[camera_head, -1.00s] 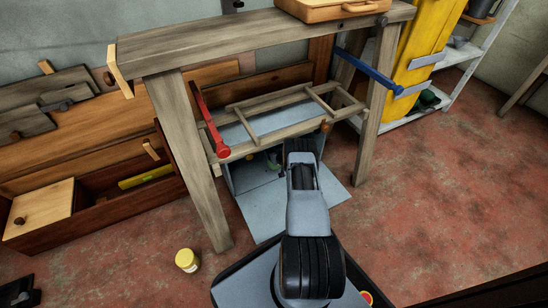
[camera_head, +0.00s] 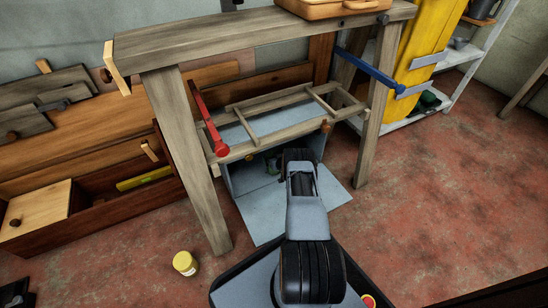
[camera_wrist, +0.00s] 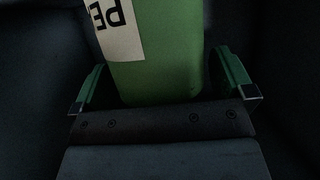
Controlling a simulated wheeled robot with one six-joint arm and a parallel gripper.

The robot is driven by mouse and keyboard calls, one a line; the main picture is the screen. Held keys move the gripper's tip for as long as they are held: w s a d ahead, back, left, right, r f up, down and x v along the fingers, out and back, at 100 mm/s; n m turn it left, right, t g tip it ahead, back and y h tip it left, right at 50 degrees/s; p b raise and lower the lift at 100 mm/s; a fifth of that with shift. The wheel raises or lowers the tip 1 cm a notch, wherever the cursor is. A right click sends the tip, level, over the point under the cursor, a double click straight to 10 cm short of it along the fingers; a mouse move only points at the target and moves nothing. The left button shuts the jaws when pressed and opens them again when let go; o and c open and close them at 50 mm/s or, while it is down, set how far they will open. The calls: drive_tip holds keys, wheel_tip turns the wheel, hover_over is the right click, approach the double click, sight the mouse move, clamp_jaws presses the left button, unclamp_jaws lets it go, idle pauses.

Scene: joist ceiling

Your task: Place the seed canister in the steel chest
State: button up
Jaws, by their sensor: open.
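The steel chest (camera_head: 262,205) is a grey-blue box under the wooden workbench, its front open and a flat panel lying on the floor before it. My arm reaches into it, and my gripper (camera_wrist: 164,88) is mostly hidden there in the head view. In the wrist view, a green canister (camera_wrist: 165,55) with a white label reading "PE" upside down stands between the two green fingers. The fingers are open, with a gap visible on each side of the canister. Dark walls surround it. What it rests on is hidden.
The workbench (camera_head: 270,38) has thick legs, a slatted lower rack (camera_head: 285,130) and red and blue clamps over the chest. A jar with a yellow lid (camera_head: 185,263) stands on the floor at left. The red floor at right is clear.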

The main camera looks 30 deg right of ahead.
drive_tip(key=shift+s+r, duration=0.1)
drive_tip(key=shift+r, duration=0.15)
drive_tip(key=p+v, duration=0.6)
drive_tip(key=v, duration=0.5)
drive_tip(key=shift+s, duration=0.4)
drive_tip(key=shift+a, duration=0.1)
